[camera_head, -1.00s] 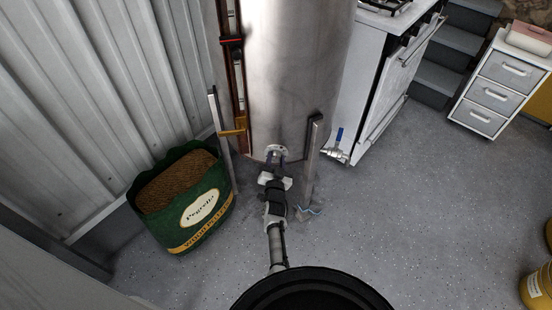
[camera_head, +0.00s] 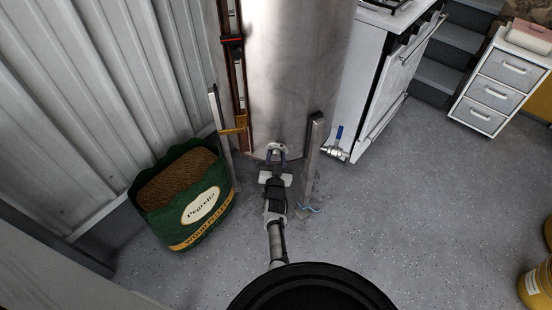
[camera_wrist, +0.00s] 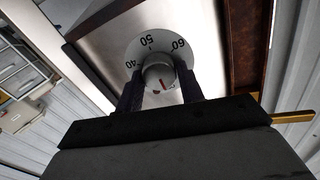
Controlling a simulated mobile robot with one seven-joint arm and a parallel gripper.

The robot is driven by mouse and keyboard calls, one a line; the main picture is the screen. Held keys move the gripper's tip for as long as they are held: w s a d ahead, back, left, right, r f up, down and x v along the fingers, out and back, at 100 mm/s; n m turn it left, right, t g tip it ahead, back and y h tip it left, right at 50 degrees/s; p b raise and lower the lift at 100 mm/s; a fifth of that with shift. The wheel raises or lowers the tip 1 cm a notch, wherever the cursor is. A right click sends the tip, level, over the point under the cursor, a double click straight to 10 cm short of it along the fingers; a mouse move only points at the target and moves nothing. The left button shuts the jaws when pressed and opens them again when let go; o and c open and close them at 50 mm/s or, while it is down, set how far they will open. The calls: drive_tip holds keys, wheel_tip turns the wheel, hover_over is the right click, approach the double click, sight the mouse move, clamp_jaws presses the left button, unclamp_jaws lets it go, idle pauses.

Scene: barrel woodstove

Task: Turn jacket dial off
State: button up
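The jacket dial (camera_wrist: 148,50) is a round, light plate with 40, 50 and 60 on it, set on the metal tank. Its grey knob (camera_wrist: 158,72) stands out at the centre and carries a red mark on its lower front. In the head view the dial (camera_head: 277,149) shows small at the tank's lower front. My gripper (camera_wrist: 160,85) is at the knob with one dark finger on each side. The fingers are apart; I cannot tell whether they touch the knob. My gripper also shows in the head view (camera_head: 276,158), pointing at the dial.
The metal tank (camera_head: 295,70) stands on legs; the front right leg (camera_head: 312,160) is close beside my gripper. A blue-handled valve (camera_head: 337,145) is to the right. A green pellet bag (camera_head: 187,205) stands at left. Floor at right is open.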

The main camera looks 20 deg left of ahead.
drive_tip(key=o, duration=0.4)
drive_tip(key=shift+c, duration=0.2)
drive_tip(key=p+v, duration=0.4)
drive_tip(key=v, duration=0.9)
drive_tip(key=shift+s, duration=0.35)
drive_tip(key=shift+d, duration=0.1)
